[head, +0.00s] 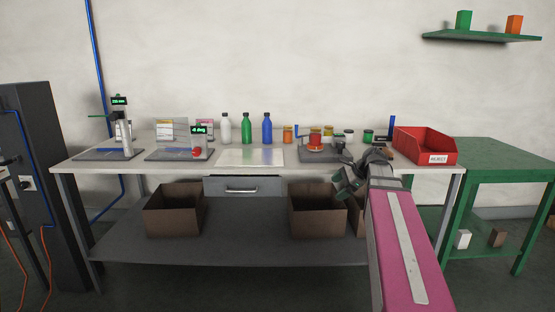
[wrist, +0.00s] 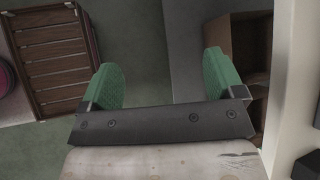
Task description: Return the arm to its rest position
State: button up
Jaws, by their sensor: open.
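My gripper (head: 348,186) is at the front edge of the workbench (head: 120,164) in the head view, in front of the bench's right half. My pink arm reaches up to it from the lower right. In the wrist view my gripper (wrist: 165,85) shows two green fingers spread wide apart. Nothing is between them; only grey-green floor and the grey lower shelf show beyond. The fingers touch nothing that I can see.
Brown boxes (head: 317,211) stand on the lower shelf (head: 245,249). Bottles, jars and devices line the benchtop. A red bin (head: 424,147) sits at its right end, beside a green table (head: 500,152). A slatted wooden crate (wrist: 52,55) lies on the floor.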

jog(key=s+a+f+n+g+h, duration=0.1)
jog(key=s+f+n+h, duration=0.1)
jog(key=s+f+n, duration=0.3)
jog(key=s+a+f+n+g+h, duration=0.1)
jog(key=s+f+n, duration=0.4)
jog(key=f, duration=0.8)
jog(key=s+a+f+n+g+h, duration=0.1)
jog(key=s+f+n+h, duration=0.3)
jog(key=f, duration=0.5)
jog(key=s+a+n, duration=0.1)
jog(key=n, duration=0.1)
jog(key=shift+s+a+f+n+h, duration=0.3)
jog(key=shift+s+a+f+h, duration=0.05)
jog(key=shift+f+h, duration=0.05)
